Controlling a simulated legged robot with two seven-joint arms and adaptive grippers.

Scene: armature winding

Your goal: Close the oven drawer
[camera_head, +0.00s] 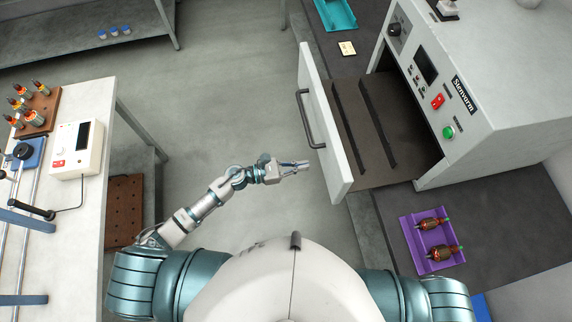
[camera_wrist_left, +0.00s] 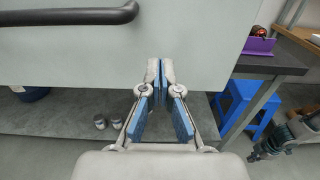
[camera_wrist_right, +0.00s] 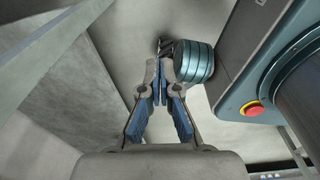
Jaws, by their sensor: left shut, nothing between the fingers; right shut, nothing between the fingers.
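The oven (camera_head: 470,75) stands at the upper right, a light grey box with a screen, a red switch and a green button. Its drawer (camera_head: 375,130) is pulled out to the left, with a white front panel (camera_head: 326,120) and a dark handle (camera_head: 310,118). The front panel (camera_wrist_left: 90,58) fills much of the left wrist view, with the handle (camera_wrist_left: 70,15) at the top left. My left gripper (camera_head: 305,165) is shut and empty, in front of the panel near its lower end, below the handle. My right gripper (camera_wrist_right: 160,85) is shut and empty in its own wrist view, away from the drawer.
A purple tray (camera_head: 412,240) with two armatures sits on the dark bench below the oven. A white table (camera_head: 75,220) with a meter (camera_head: 75,150) stands at the left. A blue stool (camera_wrist_left: 242,105) is under the bench. The floor between is clear.

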